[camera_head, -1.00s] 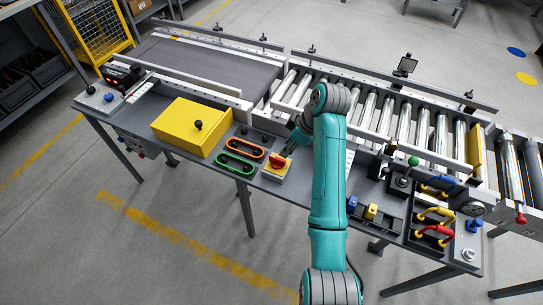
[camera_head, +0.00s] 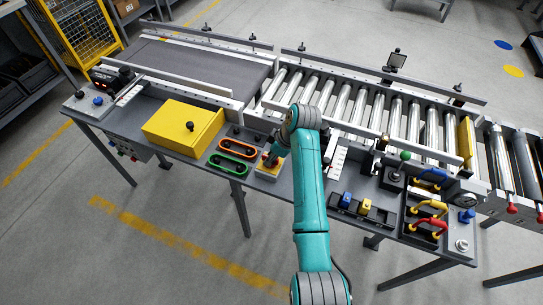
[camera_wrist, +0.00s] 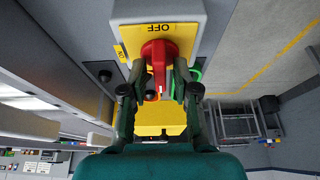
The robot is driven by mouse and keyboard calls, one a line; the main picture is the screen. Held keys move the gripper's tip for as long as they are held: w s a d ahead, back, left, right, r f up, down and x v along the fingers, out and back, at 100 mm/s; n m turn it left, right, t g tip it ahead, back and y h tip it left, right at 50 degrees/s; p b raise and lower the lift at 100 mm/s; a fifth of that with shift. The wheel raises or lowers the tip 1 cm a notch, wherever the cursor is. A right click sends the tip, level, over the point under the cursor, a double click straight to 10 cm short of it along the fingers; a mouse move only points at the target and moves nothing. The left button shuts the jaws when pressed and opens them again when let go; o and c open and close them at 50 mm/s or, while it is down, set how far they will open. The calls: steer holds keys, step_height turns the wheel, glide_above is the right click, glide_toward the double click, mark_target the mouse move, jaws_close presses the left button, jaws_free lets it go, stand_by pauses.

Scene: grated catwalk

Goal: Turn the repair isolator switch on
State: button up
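The repair isolator switch (camera_head: 268,173) is a light grey box with a yellow face, near the front edge of the bench. In the wrist view its red knob (camera_wrist: 157,58) stands out from the yellow plate, its long grip in line with the "OFF" label above it. An "ON" label sits at the plate's left. My gripper (camera_wrist: 160,92) is open, one finger on each side of the knob, with gaps visible. In the head view my gripper (camera_head: 272,160) is over the switch and hides most of the knob.
Left of the switch are a green-rimmed part (camera_head: 231,163), an orange-rimmed part (camera_head: 238,148) and a yellow box (camera_head: 184,128). The roller conveyor (camera_head: 345,105) lies behind. Blue and yellow blocks (camera_head: 364,205) and coloured handles (camera_head: 430,208) stand to the right.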

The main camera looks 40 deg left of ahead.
jaws_close()
steer(key=shift+m, duration=0.3)
steer(key=m+t, duration=0.1)
steer(key=m, duration=0.2)
steer(key=shift+s, duration=0.15)
steer(key=m+t, duration=0.2)
steer(key=m, duration=0.2)
steer(key=shift+s, duration=0.1)
steer(key=m+h, duration=0.1)
steer(key=m, duration=0.2)
steer(key=m+t, duration=0.1)
steer(key=m, duration=0.1)
steer(key=shift+a+m+t+h, duration=0.15)
steer(key=shift+m+t+h, duration=0.15)
steer(key=shift+m+h, duration=0.1)
steer(key=m+h, duration=0.1)
steer(key=m, duration=0.3)
steer(key=shift+t, duration=0.3)
steer(key=shift+m+h, duration=0.3)
steer(key=shift+m, duration=0.1)
